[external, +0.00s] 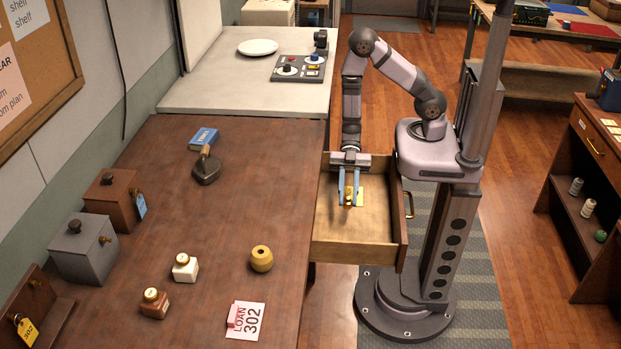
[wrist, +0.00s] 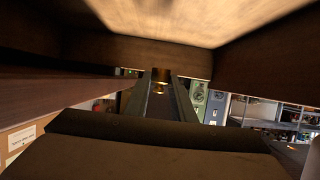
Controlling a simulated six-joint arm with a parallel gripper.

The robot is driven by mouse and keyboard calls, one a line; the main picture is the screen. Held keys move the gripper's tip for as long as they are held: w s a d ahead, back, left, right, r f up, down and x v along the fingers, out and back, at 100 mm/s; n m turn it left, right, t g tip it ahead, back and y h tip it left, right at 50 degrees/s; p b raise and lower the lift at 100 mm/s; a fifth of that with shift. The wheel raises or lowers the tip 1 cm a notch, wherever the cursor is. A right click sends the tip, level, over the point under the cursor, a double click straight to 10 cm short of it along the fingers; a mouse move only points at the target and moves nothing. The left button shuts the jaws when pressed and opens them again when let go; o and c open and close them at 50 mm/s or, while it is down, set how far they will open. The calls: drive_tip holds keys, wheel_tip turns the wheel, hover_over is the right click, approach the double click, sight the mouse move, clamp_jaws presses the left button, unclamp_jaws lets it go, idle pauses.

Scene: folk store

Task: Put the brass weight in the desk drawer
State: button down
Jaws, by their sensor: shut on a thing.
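The desk drawer (external: 350,232) is pulled open from the right side of the brown desk, its pale wooden floor in view. My gripper (external: 349,192) points down over the drawer in the external view. It is shut on the small brass weight (external: 348,197), which sits between the blue-grey fingertips. In the wrist view the brass weight (wrist: 160,78) shows at the tips of my gripper (wrist: 161,84). I cannot tell whether the weight touches the drawer floor.
The desk top (external: 215,225) holds a yellow round pot (external: 261,259), two small bottles, a dark iron-like tool (external: 206,168), a blue box (external: 203,138), wooden and grey boxes at left and a loan card (external: 246,320). The drawer's near part is bare.

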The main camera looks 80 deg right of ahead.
hover_over(346, 223)
drive_tip(key=shift+f, duration=2.15)
drive_tip(key=shift+f, duration=0.1)
drive_tip(key=shift+f, duration=1.95)
drive_tip(key=shift+f+b, duration=0.15)
drive_tip(key=shift+b, duration=0.2)
drive_tip(key=c, duration=1.5)
unclamp_jaws()
